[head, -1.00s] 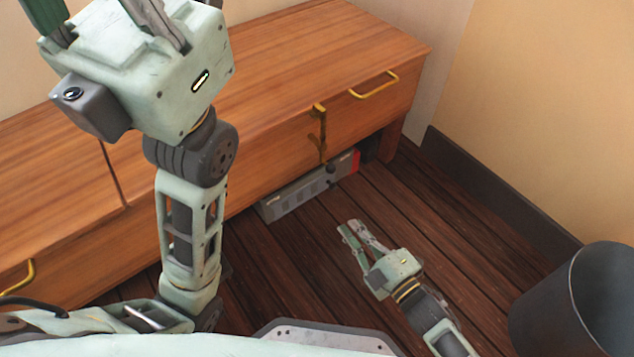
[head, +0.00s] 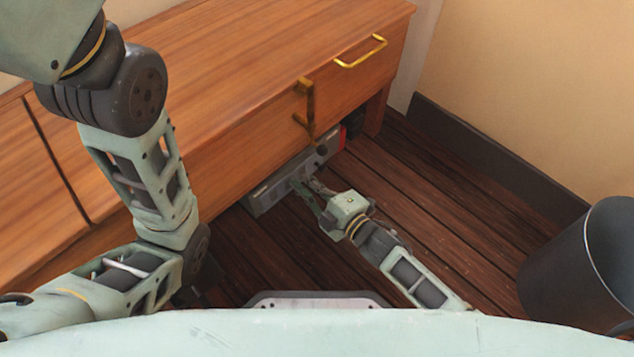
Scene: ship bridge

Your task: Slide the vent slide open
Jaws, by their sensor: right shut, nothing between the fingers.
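The vent slide is a low grey panel (head: 268,189) near the floor under the wooden cabinet's front. It has a dark round knob (head: 322,150), and a red part shows near its right end. My right gripper (head: 305,186) is shut and empty. Its fingertips are in front of the panel, left of and below the knob, and hide part of the panel. I cannot tell whether they touch it. My left arm rises at the left; its gripper fingers are out of the picture.
The wooden cabinet (head: 215,85) stands along the back, with brass drawer handles (head: 362,53). A brass-coloured upright piece (head: 306,108) hangs above the panel. A dark bin (head: 575,265) stands at the right. The plank floor (head: 450,210) between is clear.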

